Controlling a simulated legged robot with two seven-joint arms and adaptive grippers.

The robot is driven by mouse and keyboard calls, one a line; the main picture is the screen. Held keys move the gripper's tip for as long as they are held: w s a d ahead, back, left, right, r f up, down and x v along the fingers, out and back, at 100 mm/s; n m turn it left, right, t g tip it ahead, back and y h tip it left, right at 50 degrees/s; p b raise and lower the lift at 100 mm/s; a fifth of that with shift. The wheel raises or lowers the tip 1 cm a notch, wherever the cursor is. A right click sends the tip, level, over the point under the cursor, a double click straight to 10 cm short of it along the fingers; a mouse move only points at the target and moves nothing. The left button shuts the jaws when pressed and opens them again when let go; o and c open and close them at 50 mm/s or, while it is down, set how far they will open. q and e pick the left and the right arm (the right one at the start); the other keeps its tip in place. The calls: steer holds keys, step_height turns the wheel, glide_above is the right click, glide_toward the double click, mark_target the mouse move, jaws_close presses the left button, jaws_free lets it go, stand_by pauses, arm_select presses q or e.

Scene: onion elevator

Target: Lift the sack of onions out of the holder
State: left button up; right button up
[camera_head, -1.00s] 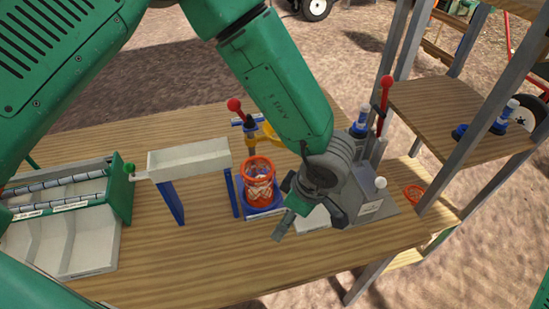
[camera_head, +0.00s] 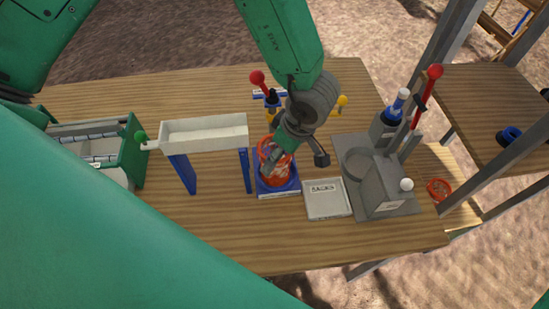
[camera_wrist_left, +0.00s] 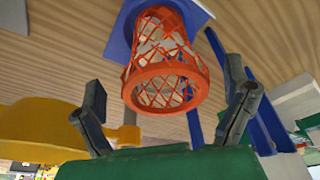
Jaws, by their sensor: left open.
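The onion sack (camera_head: 277,172), an orange-red mesh with a ring rim, stands upright in the blue holder (camera_head: 281,190) on the table. The wrist view shows the sack (camera_wrist_left: 160,60) from its rim end, with pale contents behind the mesh and the blue holder (camera_wrist_left: 117,42) behind it. My left gripper (camera_head: 296,160) is open over the sack and partly hides it in the head view. In the wrist view, the fingers of my left gripper (camera_wrist_left: 168,80) are spread with the sack between them in the picture; I see no grip. My right gripper is not in view.
A white trough (camera_head: 205,133) on blue legs stands left of the holder. A red-knobbed lever (camera_head: 258,78) is behind it. A shallow tray labelled SACKS (camera_head: 327,200) and a grey machine (camera_head: 385,185) are to the right. The table front is clear.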

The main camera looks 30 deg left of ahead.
mark_target(272, 147)
arm_select(q)
steer(key=a, duration=0.3)
steer(key=shift+f, duration=0.85)
steer(key=shift+w+d+f, duration=0.15)
steer(key=shift+d+f, duration=0.1)
steer(key=shift+f, duration=0.1)
steer(key=shift+w+d+f, duration=0.1)
steer(key=shift+d+f, duration=0.05)
steer(key=shift+d, duration=0.15)
steer(key=shift+a, duration=0.25)
steer(key=c, duration=1.1)
steer(key=shift+a, duration=0.35)
steer(key=shift+c, duration=0.2)
